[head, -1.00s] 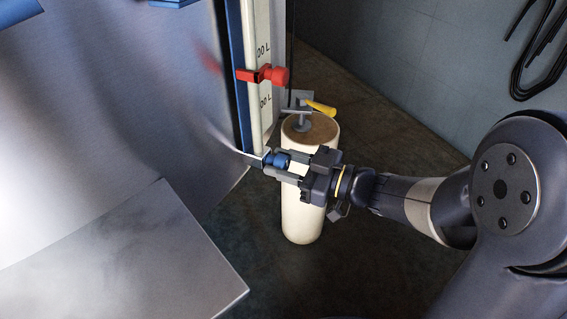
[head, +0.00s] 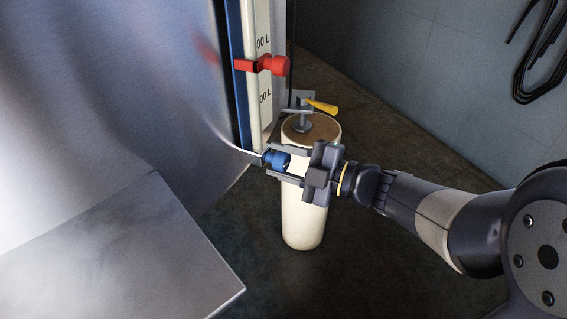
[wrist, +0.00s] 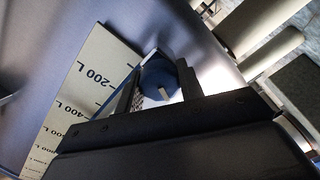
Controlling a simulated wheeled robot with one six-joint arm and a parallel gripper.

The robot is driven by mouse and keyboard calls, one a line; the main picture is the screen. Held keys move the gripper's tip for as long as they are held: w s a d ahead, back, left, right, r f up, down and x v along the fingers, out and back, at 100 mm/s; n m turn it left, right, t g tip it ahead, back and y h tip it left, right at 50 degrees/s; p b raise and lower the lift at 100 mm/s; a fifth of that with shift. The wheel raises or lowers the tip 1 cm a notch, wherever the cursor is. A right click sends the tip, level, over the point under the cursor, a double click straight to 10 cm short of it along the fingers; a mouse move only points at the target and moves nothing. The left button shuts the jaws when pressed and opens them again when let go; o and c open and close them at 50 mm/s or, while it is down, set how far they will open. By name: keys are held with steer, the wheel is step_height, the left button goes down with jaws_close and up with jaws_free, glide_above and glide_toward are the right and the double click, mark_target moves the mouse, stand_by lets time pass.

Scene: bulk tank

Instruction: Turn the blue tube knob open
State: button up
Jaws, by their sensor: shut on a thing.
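The blue tube knob (head: 277,160) sits at the lower end of the blue-edged gauge strip on the tank. My gripper (head: 277,164) is around it with one finger above and one below, and it is shut on the knob. In the wrist view the blue knob (wrist: 158,79) lies between the two dark fingers (wrist: 160,92), partly hidden by them. A small light mark shows on its face.
A cream cylinder (head: 304,215) with a yellow handle (head: 322,105) stands just behind my gripper. A metal panel (head: 130,250) slopes at lower left. Dark hoses (head: 545,60) hang on the wall.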

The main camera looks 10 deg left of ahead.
steer(key=shift+f+n, duration=0.1)
steer(key=shift+n, duration=1.8)
steer(key=o, duration=1)
steer(key=shift+p+v, duration=1.55)
steer(key=shift+v, duration=3.85)
steer(key=shift+s+a, duration=0.1)
